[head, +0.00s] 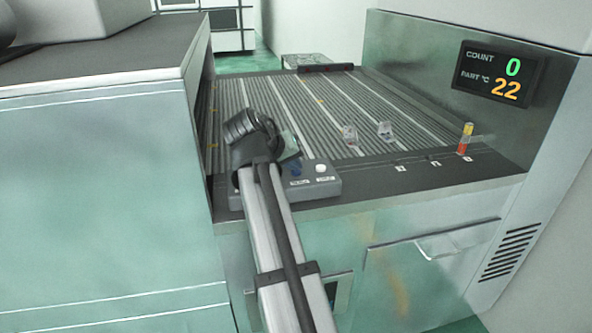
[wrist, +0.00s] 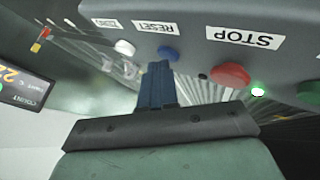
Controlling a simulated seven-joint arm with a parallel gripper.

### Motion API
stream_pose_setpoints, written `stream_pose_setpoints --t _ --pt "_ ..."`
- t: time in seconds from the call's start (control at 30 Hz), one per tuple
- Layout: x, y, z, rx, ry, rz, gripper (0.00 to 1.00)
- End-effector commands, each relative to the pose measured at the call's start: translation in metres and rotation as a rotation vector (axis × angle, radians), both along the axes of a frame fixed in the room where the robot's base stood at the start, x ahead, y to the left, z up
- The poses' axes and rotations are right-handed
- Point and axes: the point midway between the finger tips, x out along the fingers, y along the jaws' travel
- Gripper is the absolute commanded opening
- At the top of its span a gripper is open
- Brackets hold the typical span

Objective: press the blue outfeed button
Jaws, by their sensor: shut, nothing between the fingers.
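The blue button (wrist: 168,53) is on a grey control box in the wrist view, beside a label that reads RESET. My gripper (wrist: 159,68) is shut and empty, its blue fingertips just short of or at the blue button. I cannot tell whether they touch it. In the head view my wrist and arm cover the left part of the control box (head: 332,188). A small dark blue patch shows there beside my wrist, but I cannot tell button from fingers.
A white button (wrist: 124,47) and a red button (wrist: 230,75) labelled STOP flank the blue one. A lit green lamp (wrist: 258,91) and a green button (wrist: 309,92) are farther right. Behind the box is a ribbed conveyor (head: 305,110); the display (head: 500,75) reads count 0, part 22.

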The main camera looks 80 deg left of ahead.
Motion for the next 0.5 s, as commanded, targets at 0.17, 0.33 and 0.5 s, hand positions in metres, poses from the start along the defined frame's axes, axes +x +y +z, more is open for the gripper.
stream_pose_setpoints --t 0.17,0.33,0.5 --pt "0.0000 -0.0002 -0.0003 -0.001 0.000 -0.001 0.00" --pt "0.0000 0.0001 0.0015 -0.001 0.000 -0.001 0.00" --pt "-0.0001 0.0003 0.0079 -0.001 0.001 0.000 0.00"
